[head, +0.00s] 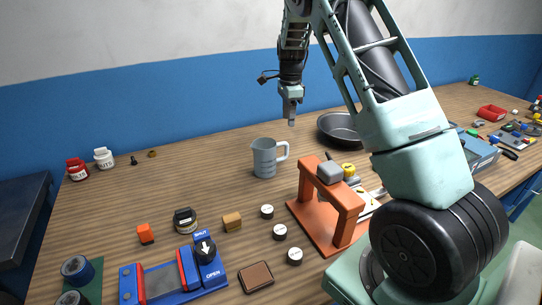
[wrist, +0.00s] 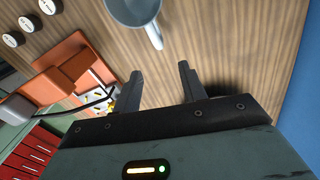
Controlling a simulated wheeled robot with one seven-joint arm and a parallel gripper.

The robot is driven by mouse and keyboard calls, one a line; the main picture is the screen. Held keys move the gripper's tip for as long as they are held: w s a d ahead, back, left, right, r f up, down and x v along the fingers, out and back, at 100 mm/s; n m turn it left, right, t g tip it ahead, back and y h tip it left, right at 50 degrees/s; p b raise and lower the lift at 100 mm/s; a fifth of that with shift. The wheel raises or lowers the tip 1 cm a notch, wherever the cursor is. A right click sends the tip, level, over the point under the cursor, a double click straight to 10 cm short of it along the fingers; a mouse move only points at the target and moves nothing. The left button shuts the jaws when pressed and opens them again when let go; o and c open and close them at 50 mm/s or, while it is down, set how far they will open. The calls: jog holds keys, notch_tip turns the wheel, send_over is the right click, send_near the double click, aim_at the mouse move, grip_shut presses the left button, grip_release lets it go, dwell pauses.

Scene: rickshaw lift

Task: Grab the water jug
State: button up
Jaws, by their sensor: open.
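The water jug (head: 264,159) is a grey-blue cup-shaped jug with a handle on its right side, standing upright on the wooden table in the head view. It also shows in the wrist view (wrist: 133,10), cut off by the top edge, with its handle pointing down towards the fingers. My gripper (head: 291,120) hangs above the table, behind and a little right of the jug in the head picture. In the wrist view my gripper (wrist: 160,78) is open, its two dark fingers apart with only bare table between them. It does not touch the jug.
An orange stand (head: 329,205) stands in front and right of the jug. A dark round pan (head: 341,127) lies to the right of it. Table left of the jug is clear.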

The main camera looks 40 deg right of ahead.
aim_at(287, 149)
notch_tip(287, 149, down, 8)
jog(key=shift+a+f+p, duration=0.15)
jog(key=shift+f+p, duration=0.1)
jog(key=shift+p, duration=0.55)
jog(key=shift+f+p, duration=1.1)
jog(key=shift+f, duration=1.6)
grip_shut()
